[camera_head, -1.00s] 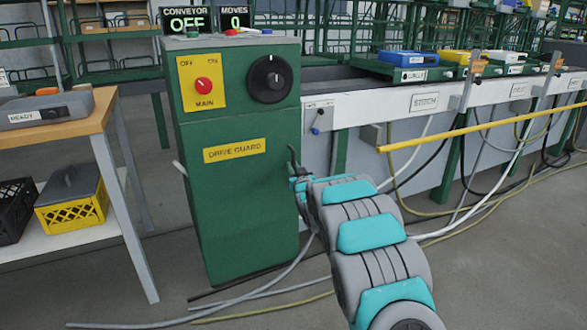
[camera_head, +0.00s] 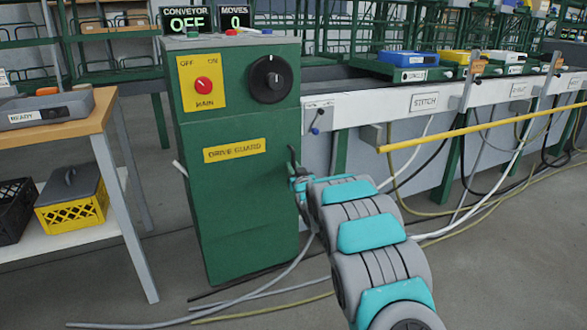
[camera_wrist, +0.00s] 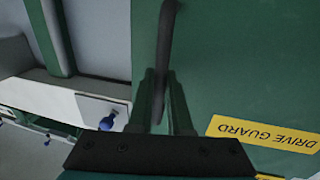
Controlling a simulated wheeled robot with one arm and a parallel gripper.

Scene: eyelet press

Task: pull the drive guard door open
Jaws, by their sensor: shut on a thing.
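The drive guard door (camera_head: 235,205) is the green front panel of the cabinet, below the switches, with a yellow DRIVE GUARD label (camera_head: 234,150). It looks shut, flush with the cabinet. A dark upright bar handle (camera_head: 292,157) sits at its right edge; it also shows in the wrist view (camera_wrist: 165,45), running down between the fingers. My gripper (camera_head: 295,180) is at the handle, its fingers (camera_wrist: 166,105) closed around the bar in the wrist view. My arm hides part of the cabinet's right side.
A wooden-topped table (camera_head: 75,125) with a grey READY box stands at left, a yellow crate (camera_head: 72,205) on its lower shelf. A yellow rail (camera_head: 480,128) and conveyor frame run to the right. Cables (camera_head: 260,290) lie on the floor before the cabinet.

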